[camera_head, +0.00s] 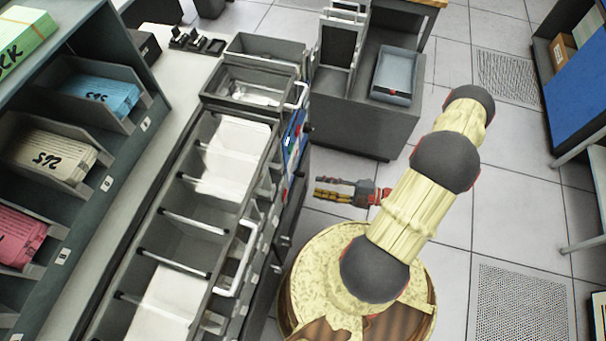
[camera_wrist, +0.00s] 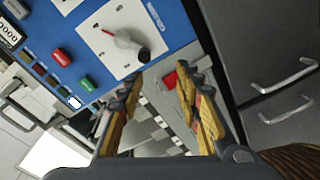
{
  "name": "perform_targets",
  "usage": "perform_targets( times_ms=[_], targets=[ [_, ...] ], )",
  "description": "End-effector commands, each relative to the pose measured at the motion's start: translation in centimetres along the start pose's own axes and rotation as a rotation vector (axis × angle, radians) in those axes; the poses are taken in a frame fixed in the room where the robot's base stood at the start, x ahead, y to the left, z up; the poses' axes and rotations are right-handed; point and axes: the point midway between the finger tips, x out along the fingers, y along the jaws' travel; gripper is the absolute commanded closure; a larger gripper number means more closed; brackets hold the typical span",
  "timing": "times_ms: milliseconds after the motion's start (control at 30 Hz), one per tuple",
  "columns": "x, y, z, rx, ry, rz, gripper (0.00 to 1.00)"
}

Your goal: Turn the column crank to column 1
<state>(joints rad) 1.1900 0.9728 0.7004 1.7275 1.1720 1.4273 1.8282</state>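In the wrist view the column crank (camera_wrist: 124,40) is a grey dial arm with a black knob (camera_wrist: 143,55) on a white square plate, with a red mark at its upper left. The plate sits on a blue control panel (camera_wrist: 60,30). My gripper (camera_wrist: 158,85) is open and empty, its two yellow fingers apart, just below the knob and not visibly touching it. In the head view my gripper (camera_head: 325,189) is beside the machine, pointing left toward its side. The blue panel shows there only as a thin edge (camera_head: 292,140); the crank is hidden. Column numbers cannot be read.
Red and green buttons (camera_wrist: 62,57) and a counter (camera_wrist: 8,33) are on the panel. Grey drawers with handles (camera_wrist: 285,90) stand at the right. The sorter's pocket row (camera_head: 195,220) and a card rack (camera_head: 100,120) lie left. Tiled floor is open at right.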

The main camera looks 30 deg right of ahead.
Motion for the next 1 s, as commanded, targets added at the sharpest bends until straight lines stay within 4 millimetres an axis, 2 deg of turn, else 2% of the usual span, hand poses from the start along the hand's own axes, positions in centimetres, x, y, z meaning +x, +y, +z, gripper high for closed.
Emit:
perform_targets(
  times_ms=[67, 200, 467, 800, 1000],
  targets=[
    [-0.2, 1.0, 1.1, 0.120, -0.028, 0.033, 0.65],
    [-0.2, 1.9, 1.4, 0.289, -0.033, 0.069, 0.65],
    [0.4, 2.0, 1.4, 0.383, -0.024, 0.073, 0.65],
    [4.9, 2.1, 1.5, 0.380, -0.021, 0.069, 0.65],
    [6.8, 2.3, 1.6, 0.380, -0.023, 0.070, 0.65]
  ],
)
